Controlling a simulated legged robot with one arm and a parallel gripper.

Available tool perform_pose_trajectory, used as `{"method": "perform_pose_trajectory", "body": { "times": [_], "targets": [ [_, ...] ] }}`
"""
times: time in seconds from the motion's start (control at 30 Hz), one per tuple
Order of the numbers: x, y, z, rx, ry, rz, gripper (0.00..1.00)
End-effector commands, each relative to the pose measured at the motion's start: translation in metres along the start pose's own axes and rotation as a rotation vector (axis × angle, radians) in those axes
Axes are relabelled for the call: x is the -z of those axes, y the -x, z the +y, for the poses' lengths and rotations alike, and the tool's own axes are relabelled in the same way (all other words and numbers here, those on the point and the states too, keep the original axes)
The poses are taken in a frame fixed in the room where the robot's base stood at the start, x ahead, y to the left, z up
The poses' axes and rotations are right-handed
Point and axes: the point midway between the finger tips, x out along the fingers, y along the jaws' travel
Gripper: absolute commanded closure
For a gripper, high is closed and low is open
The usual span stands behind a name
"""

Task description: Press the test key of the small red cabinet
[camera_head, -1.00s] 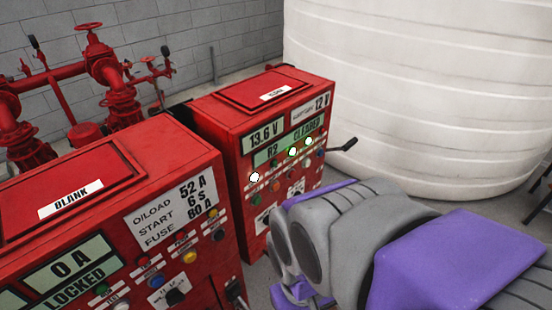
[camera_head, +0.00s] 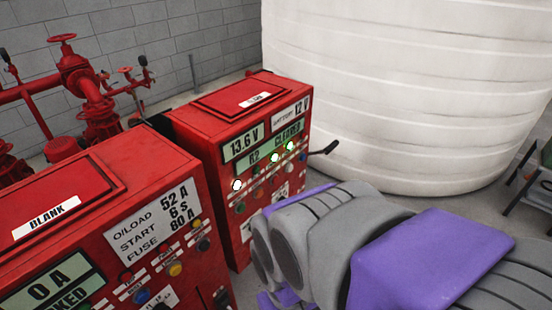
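I cannot read which key is the test key. My grey and purple arm fills the lower right, in front of the cabinet's lower right front. It hides part of the lower panel. My gripper's fingertips are not visible.
A nearer red cabinet (camera_head: 132,190) marked BLANK fills the lower left. A big white ribbed tank (camera_head: 400,90) stands behind right. Red pipes and valves (camera_head: 75,85) are at the back left. A dark-legged stand (camera_head: 530,185) is at the right edge.

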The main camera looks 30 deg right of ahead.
Motion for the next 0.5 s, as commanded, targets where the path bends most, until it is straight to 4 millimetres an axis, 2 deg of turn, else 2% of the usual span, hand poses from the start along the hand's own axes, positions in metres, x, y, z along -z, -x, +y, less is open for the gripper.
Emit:
{"method": "perform_pose_trajectory", "body": {
  "times": [0.03, 0.23, 0.5],
  "targets": [
    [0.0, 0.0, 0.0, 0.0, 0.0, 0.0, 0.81],
    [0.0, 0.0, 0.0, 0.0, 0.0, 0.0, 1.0],
    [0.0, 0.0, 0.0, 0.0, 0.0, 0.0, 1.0]
  ]
}}
